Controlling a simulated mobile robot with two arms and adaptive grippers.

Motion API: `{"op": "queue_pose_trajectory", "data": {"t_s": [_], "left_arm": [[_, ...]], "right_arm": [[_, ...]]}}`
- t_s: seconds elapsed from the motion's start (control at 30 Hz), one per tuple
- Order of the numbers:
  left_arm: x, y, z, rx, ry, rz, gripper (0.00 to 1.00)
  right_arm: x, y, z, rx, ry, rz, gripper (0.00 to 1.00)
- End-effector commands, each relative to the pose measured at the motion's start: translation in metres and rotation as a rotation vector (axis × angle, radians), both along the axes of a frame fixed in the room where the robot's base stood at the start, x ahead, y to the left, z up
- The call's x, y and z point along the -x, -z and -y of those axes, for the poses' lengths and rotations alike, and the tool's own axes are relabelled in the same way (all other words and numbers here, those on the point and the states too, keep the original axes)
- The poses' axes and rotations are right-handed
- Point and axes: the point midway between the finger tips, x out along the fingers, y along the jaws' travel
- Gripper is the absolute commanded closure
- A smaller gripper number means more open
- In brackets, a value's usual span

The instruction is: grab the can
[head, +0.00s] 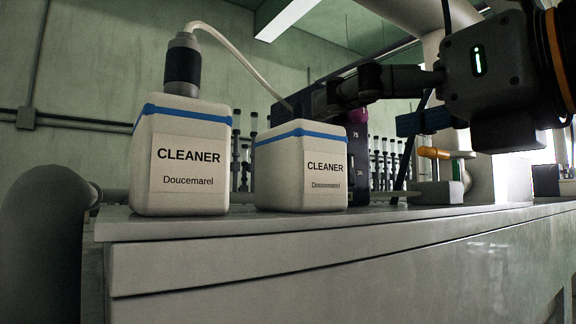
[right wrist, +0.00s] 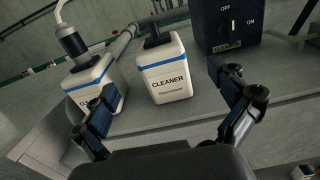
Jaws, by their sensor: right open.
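Two white cans with blue bands and CLEANER labels stand upright on the grey counter. The left can (head: 180,168) has a dark cap with a pale hose; it also shows in the right wrist view (right wrist: 103,74). The right can (head: 301,175) stands beside it, also in the wrist view (right wrist: 165,78), where a dark neck rises from its top. My right gripper (head: 330,98) is open and empty, reaching in from the right near the right can's top in the head view. In the wrist view, the right can appears between its spread fingers. My left gripper is not in view.
A dark box (right wrist: 226,24) with OFF and ON markings stands behind and right of the right can. Racks of thin tubes (head: 245,150) line the back. The counter (head: 420,215) has a bare front strip and drops off at its edge.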

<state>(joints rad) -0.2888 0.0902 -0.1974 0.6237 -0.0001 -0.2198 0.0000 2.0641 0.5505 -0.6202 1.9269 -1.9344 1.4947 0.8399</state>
Motion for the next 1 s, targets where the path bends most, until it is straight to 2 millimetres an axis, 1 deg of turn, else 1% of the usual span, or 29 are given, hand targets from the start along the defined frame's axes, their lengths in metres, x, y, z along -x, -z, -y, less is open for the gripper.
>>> {"op": "queue_pose_trajectory", "data": {"t_s": [0.03,0.1,0.3,0.5,0.63,0.8,0.9,1.0], "left_arm": [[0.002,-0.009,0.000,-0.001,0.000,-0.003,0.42],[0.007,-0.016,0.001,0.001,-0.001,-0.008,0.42],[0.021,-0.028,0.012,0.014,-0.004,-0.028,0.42],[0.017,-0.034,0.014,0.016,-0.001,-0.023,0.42],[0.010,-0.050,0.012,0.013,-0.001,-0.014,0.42],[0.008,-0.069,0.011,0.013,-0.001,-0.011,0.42],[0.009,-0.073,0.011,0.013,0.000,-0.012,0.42],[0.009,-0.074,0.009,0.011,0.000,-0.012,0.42]], "right_arm": [[-0.009,-0.003,-0.007,0.003,-0.002,-0.005,0.03],[-0.021,-0.003,-0.016,0.003,-0.003,-0.006,0.03],[-0.048,-0.002,-0.036,0.002,-0.005,-0.005,0.03],[-0.058,-0.001,-0.043,0.002,-0.006,-0.002,0.03],[-0.069,-0.005,-0.052,0.003,-0.007,-0.005,0.03],[-0.087,-0.005,-0.065,0.003,-0.006,-0.005,0.03],[-0.095,-0.003,-0.070,0.002,-0.007,-0.004,0.03],[-0.097,-0.001,-0.073,0.002,-0.007,-0.003,0.03]]}}
